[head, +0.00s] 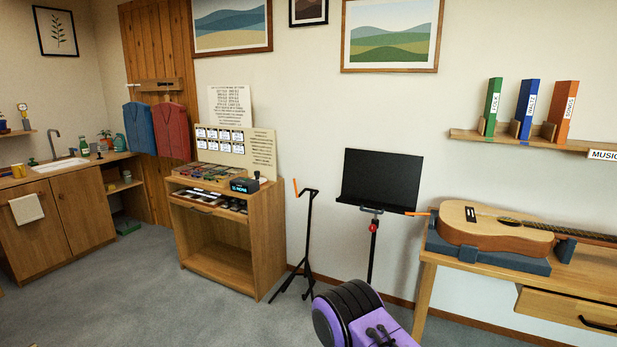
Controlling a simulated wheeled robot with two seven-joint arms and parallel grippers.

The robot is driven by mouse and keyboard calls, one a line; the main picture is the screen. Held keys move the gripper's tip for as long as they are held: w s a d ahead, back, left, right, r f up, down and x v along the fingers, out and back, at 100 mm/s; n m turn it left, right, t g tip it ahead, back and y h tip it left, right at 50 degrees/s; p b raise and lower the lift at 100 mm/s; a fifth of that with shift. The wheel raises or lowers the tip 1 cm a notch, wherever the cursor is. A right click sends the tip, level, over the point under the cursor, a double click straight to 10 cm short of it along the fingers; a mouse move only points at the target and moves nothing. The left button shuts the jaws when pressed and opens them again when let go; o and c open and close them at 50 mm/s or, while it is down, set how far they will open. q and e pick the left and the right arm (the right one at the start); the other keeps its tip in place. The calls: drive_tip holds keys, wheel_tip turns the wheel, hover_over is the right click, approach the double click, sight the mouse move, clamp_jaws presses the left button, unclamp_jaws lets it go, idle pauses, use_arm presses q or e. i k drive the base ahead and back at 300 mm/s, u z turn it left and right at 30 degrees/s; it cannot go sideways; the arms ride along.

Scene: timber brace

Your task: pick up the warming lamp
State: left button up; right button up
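I cannot make out a warming lamp anywhere in the head view. Neither of my grippers can be made out in it, and no held object shows.
A wooden cabinet (222,271) with a dark display box (244,185) on top stands left of centre. A black stand (306,245) and a music stand (382,180) are beside it. A guitar (495,228) lies on the right table (428,285). A sink counter (38,235) is far left. Grey floor (130,295) is clear.

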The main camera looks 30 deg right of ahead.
sight(262, 180)
drive_tip(key=z, duration=0.65)
drive_tip(key=i, duration=1.15)
drive_tip(key=z, duration=0.45)
drive_tip(key=i, duration=1.8)
drive_tip(key=u, duration=0.35)
